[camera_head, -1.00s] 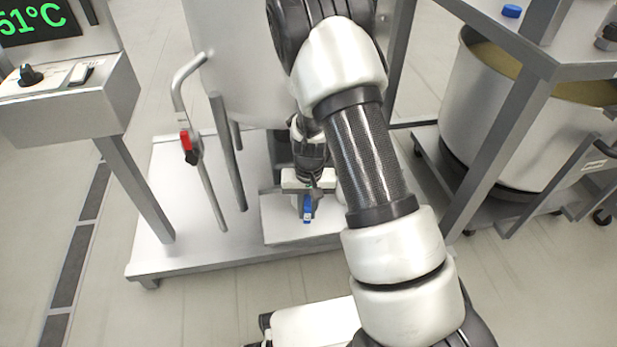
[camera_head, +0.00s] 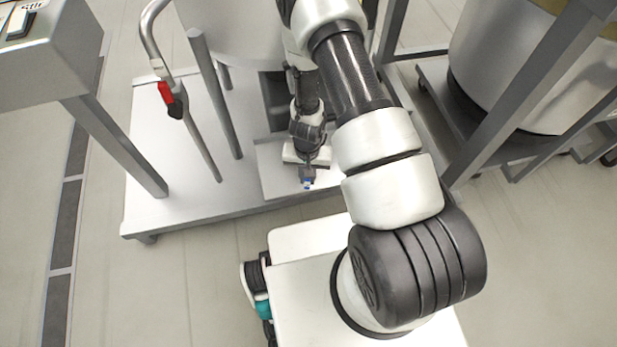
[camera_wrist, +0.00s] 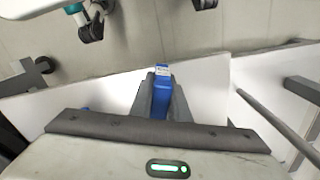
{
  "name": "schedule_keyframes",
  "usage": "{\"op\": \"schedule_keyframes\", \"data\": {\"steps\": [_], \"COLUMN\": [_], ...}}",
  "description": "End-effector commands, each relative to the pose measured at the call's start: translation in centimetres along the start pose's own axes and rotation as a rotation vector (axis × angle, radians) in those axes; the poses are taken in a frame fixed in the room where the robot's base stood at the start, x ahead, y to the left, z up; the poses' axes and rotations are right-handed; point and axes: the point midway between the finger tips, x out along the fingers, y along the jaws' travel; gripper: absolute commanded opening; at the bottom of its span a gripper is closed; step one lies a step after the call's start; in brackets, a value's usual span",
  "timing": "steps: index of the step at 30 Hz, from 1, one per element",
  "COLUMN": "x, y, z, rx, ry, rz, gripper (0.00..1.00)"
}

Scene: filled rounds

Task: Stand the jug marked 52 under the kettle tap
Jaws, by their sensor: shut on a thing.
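My gripper (camera_head: 307,176) is low over the front of the white kettle stand (camera_head: 170,190). It is shut on a narrow blue piece (camera_head: 308,184) with a small pale label. The blue piece also shows between the fingers in the wrist view (camera_wrist: 161,90). I cannot read a number on it or tell whether it belongs to the jug; no jug body can be made out. The grey kettle (camera_head: 225,38) stands behind the gripper, partly hidden by my arm. Its tap cannot be made out behind the gripper and arm.
A bent pipe with a red handle (camera_head: 166,93) stands left of the kettle. A control box (camera_head: 45,45) on a post is at the far left. A large pot (camera_head: 510,75) stands inside a grey frame at right. Floor is clear at the front left.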

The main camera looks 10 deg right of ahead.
Motion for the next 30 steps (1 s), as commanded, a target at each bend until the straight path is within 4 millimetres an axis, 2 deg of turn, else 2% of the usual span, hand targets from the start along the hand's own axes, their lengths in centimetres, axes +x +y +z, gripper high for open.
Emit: {"op": "schedule_keyframes", "data": {"steps": [19, 30], "x": [1.6, 2.1], "y": [-2.0, -2.8], "z": [-5.5, -7.7], "rx": [-0.001, -0.001], "ry": [0.004, 0.002], "rz": [-0.001, -0.001], "gripper": [0.0, 0.0]}}
